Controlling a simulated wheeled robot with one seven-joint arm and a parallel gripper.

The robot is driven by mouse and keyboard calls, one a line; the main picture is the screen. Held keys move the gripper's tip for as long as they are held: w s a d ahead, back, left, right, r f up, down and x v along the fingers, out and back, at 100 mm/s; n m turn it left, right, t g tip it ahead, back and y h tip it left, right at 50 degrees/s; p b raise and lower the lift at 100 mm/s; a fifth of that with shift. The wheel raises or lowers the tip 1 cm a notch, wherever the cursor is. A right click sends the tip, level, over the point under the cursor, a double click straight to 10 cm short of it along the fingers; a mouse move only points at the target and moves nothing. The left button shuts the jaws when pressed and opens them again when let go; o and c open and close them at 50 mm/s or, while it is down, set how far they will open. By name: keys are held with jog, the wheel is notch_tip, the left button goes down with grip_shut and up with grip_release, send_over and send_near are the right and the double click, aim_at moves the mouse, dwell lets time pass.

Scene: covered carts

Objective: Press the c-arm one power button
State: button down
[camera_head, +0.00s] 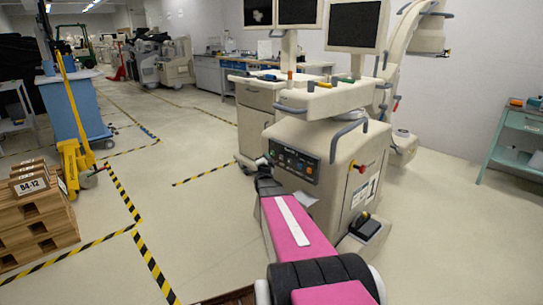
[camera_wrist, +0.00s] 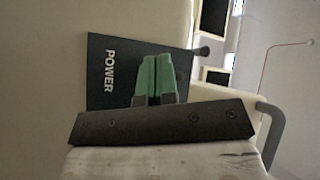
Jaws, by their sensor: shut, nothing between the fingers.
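The c-arm one (camera_head: 325,150) is a beige cart marked "1" on its side, in the middle of the head view. A dark control panel (camera_head: 293,160) is on its front face. In the wrist view a dark panel (camera_wrist: 108,75) with the word "POWER" on it fills the middle. My gripper (camera_wrist: 158,78) is shut and empty, its green fingers in front of this panel, beside the lettering. No button shows there; the fingers hide part of the panel. I cannot tell whether the fingertips touch it. In the head view my pink arm reaches to the cart's front left.
A red and yellow knob (camera_head: 361,168) is on the cart's side. Monitors (camera_head: 355,25) stand above it. A green side table (camera_head: 520,135) is at the right. Pallets with boxes (camera_head: 35,215) and a yellow pallet jack (camera_head: 75,165) are at the left. The floor between is clear.

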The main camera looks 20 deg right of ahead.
jog(key=a, duration=0.1)
jog(key=s+a, duration=0.1)
jog(key=a, duration=0.1)
jog(key=s+a, duration=0.1)
jog(key=a, duration=0.1)
jog(key=shift+a, duration=0.2)
dwell(0.5)
jog(key=s+a+f+n+g+y, duration=0.4)
jog(key=s+a+f+n+y, duration=0.15)
jog(key=a, duration=0.25)
jog(key=s+a+f+n+g+y, duration=0.4)
jog(key=s+a+f+n+g, duration=0.15)
jog(key=a, duration=0.25)
jog(key=s+a+n+g, duration=0.1)
jog(key=s+n+g, duration=0.1)
jog(key=s, duration=0.5)
jog(key=s+a+f+n+g, duration=0.1)
jog(key=s+a+g, duration=0.1)
jog(key=s, duration=0.5)
jog(key=s+a+n+g, duration=0.1)
jog(key=s+n+g, duration=0.1)
jog(key=s+g, duration=0.2)
jog(key=s, duration=0.3)
jog(key=shift+a+f+n, duration=0.25)
jog(key=shift+f+n, duration=0.05)
jog(key=shift+g, duration=0.25)
